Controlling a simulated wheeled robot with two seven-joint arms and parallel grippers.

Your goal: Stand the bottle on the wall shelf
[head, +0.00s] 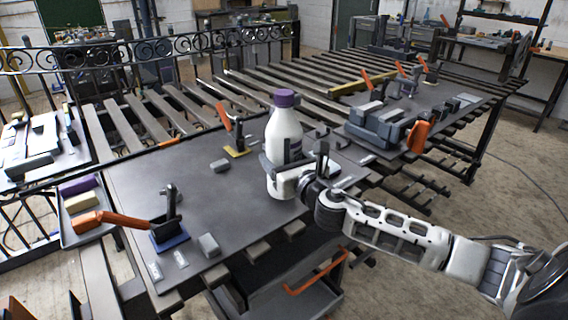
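The bottle (284,133) is white with a purple cap and is upright over the dark tabletop, left of my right arm. My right gripper (287,167) is at its lower half, with dark finger parts at the bottle's left and front. The hand hides part of the bottle, so I cannot tell whether the fingers press on it or whether its base touches the table. My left gripper is not in view. A dark shelf (500,17) shows at the back wall, top right; I cannot tell if it is the wall shelf meant.
The dark worktop (220,200) carries an orange-handled clamp (125,220), another clamp on a yellow base (236,150) and small grey blocks. A grey fixture (385,125) stands right of the bottle. A black scrollwork gate (150,50) runs behind. Bare floor lies at right.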

